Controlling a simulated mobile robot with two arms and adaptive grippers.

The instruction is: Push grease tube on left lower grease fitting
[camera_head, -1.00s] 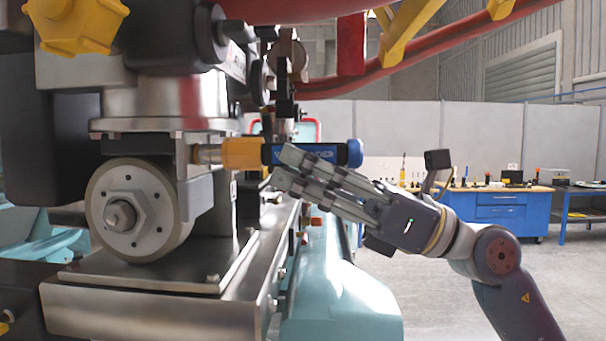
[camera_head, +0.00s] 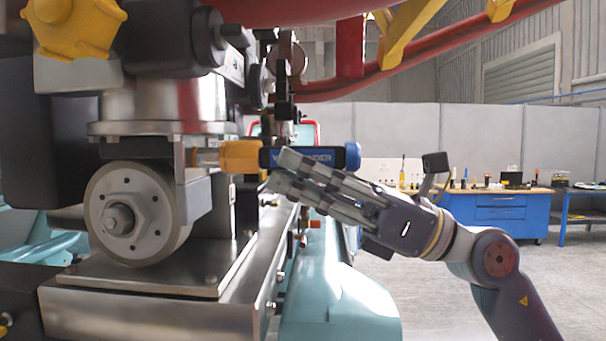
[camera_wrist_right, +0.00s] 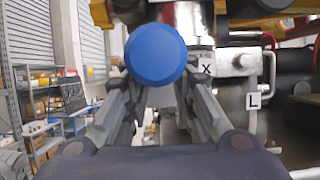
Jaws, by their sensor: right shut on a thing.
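The grease tube (camera_head: 275,157) is black and blue with a yellow-orange front part (camera_head: 239,156) and a blue end cap (camera_head: 353,156). It lies about level in the head view. My right gripper (camera_head: 285,172) is shut on its body from the right. The tube's yellow end points left, at a small brass-coloured tip (camera_head: 207,157) against the metal bracket above the wheel (camera_head: 138,212). I cannot tell whether the tip is pressed onto the fitting. In the right wrist view the blue cap (camera_wrist_right: 155,54) faces the camera between the fingers. My left gripper is out of view.
The steel train chassis (camera_head: 150,310) fills the left side, with a yellow knob (camera_head: 75,27) at the top. A red rail (camera_head: 420,65) crosses overhead. A blue workbench (camera_head: 500,208) stands far back right. The floor at right is open.

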